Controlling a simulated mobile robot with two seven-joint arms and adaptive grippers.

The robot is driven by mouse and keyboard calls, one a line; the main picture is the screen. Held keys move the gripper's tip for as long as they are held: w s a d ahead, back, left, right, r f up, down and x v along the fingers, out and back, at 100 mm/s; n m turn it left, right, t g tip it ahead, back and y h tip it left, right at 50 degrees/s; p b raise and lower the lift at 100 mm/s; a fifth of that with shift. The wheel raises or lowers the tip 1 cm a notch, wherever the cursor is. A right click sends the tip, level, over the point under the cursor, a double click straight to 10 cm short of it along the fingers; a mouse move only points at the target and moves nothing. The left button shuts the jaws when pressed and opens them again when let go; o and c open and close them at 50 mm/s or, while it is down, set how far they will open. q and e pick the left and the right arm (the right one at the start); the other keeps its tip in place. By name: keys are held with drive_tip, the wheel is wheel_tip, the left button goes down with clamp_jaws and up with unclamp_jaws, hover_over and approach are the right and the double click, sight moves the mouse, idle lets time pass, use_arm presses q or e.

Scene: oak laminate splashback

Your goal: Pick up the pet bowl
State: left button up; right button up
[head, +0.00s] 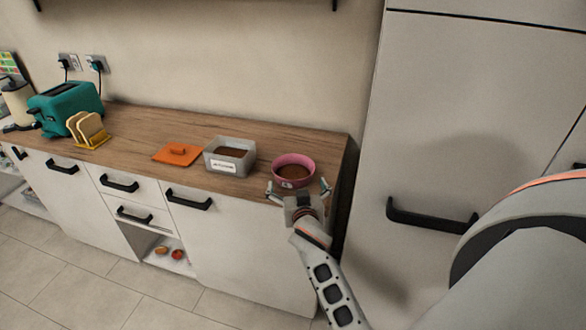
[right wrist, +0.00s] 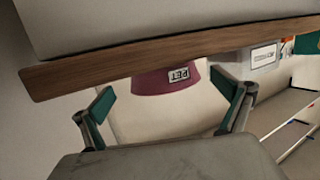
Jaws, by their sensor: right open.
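The pet bowl (head: 282,180) is round and pink with brown food inside. It stands upright near the right end of the wooden counter. In the right wrist view the bowl (right wrist: 150,82) appears upside down, with a white PET label, between and beyond the two fingers. My right gripper (head: 297,188) is open and empty at the counter's front edge, with a finger toward each side of the bowl. In the right wrist view the gripper (right wrist: 163,94) shows a gap to the bowl; I see no contact. My left gripper is not in view.
A grey labelled container (head: 212,165) with brown contents stands left of the bowl, beside an orange lid (head: 177,154). A teal toaster (head: 68,105) and bread slices in a yellow rack (head: 92,143) are further left. A tall white cabinet (head: 450,130) rises at the right.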

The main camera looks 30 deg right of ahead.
approach(291, 165)
drive_tip(key=x, duration=0.4)
drive_tip(key=shift+w+d, duration=0.1)
drive_tip(key=c, duration=1.1)
